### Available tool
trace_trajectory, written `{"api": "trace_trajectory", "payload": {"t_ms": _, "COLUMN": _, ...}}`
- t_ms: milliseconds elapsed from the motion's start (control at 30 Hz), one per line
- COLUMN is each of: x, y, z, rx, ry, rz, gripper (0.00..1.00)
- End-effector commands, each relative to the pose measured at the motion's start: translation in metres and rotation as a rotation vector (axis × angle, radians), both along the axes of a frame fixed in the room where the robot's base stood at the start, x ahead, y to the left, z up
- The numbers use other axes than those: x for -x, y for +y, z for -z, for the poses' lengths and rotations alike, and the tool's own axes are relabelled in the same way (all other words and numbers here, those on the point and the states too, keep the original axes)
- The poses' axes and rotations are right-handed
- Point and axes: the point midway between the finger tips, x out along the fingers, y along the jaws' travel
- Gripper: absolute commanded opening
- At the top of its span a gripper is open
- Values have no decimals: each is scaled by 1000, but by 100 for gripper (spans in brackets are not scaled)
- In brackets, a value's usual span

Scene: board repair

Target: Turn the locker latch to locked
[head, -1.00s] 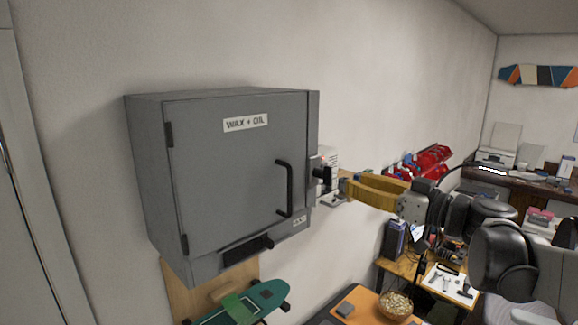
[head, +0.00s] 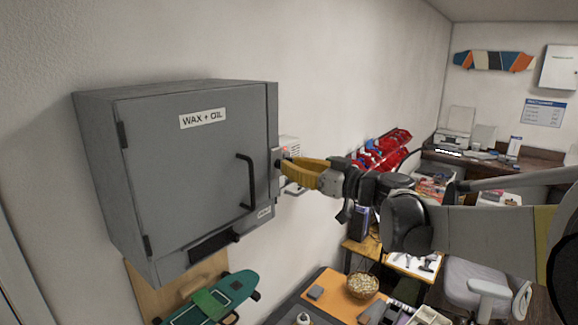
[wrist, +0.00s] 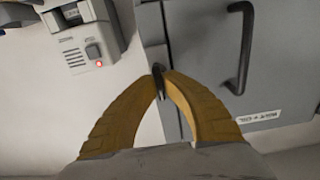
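The grey locker (head: 190,165), labelled "WAX + OIL", hangs on the wall with its door closed. Its dark latch (head: 278,164) is at the right edge of the locker, mostly hidden by my gripper (head: 286,165). In the wrist view, the two yellow fingers of my gripper (wrist: 160,74) come together on the small dark latch (wrist: 158,84), which shows between the fingertips. The gripper looks shut on it. Whether the latch is turned to locked cannot be told.
A black door handle (head: 250,182) stands out from the door beside the latch. A pale wall box with a small red light (wrist: 88,48) is close by. A green skateboard (head: 215,298) is below the locker. An orange bench with a bowl (head: 361,285) stands lower right.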

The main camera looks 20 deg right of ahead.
Motion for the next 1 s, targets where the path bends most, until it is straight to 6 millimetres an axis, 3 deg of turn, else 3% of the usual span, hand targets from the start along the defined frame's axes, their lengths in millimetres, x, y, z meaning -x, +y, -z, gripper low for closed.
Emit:
{"api": "trace_trajectory", "payload": {"t_ms": 467, "x": -1, "y": 0, "z": 0, "rx": -64, "ry": 45, "rz": 0, "gripper": 0}}
{"api": "trace_trajectory", "payload": {"t_ms": 1000, "x": -2, "y": -2, "z": 1, "rx": -434, "ry": 314, "rz": 0, "gripper": 0}}
